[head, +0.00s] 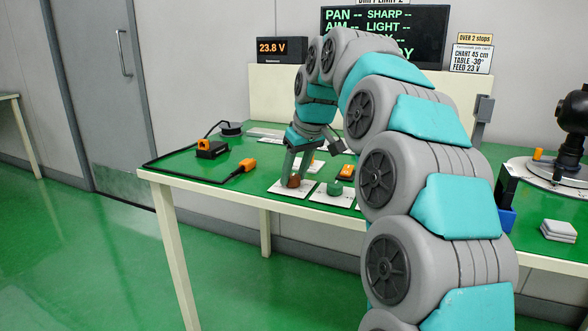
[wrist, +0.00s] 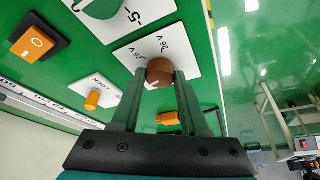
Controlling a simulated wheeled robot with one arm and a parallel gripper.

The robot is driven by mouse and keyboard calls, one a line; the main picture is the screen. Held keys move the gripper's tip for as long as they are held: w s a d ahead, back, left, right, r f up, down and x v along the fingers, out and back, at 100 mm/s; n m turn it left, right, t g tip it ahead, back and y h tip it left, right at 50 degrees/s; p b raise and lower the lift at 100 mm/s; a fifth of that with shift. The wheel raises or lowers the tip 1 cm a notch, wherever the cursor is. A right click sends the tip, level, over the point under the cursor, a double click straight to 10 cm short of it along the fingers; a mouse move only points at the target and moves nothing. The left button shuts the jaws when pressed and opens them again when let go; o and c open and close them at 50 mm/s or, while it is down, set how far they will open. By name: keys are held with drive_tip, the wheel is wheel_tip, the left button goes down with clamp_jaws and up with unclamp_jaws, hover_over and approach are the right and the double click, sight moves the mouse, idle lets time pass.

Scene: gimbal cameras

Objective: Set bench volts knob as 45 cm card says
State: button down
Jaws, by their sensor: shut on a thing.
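The brown volts knob (wrist: 160,73) sits on a white dial plate marked in V (wrist: 128,58). In the head view the knob (head: 294,181) is near the table's front edge. My gripper (wrist: 159,82) is shut on the knob, one finger on each side; it also shows in the head view (head: 295,176). A pale pointer line shows on the knob; the mark it meets is hard to read. The card (head: 471,59) on the back wall reads "CHART 45 cm, TABLE -30°, FEED 23 V". The orange display (head: 280,48) reads 23.8 V.
A green knob (head: 334,188) on its plate stands right beside the gripper. An orange rocker switch (wrist: 33,43) and a small orange knob (wrist: 92,101) are close by. An orange connector (head: 248,165) and a black-orange block (head: 210,148) lie left on the green table.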

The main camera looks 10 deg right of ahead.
drive_tip(key=n+y+p, duration=0.1)
drive_tip(key=n, duration=0.1)
drive_tip(key=n+g+p, duration=0.1)
drive_tip(key=n, duration=0.2)
drive_tip(key=shift+w+d+r+y, duration=0.1)
drive_tip(key=shift+w+d+y, duration=0.05)
drive_tip(key=shift+y, duration=0.25)
drive_tip(key=shift+n+g+p, duration=0.7)
drive_tip(key=shift+n, duration=1.3)
drive_tip(key=shift+y, duration=0.3)
drive_tip(key=shift+c, duration=2.1)
unclamp_jaws()
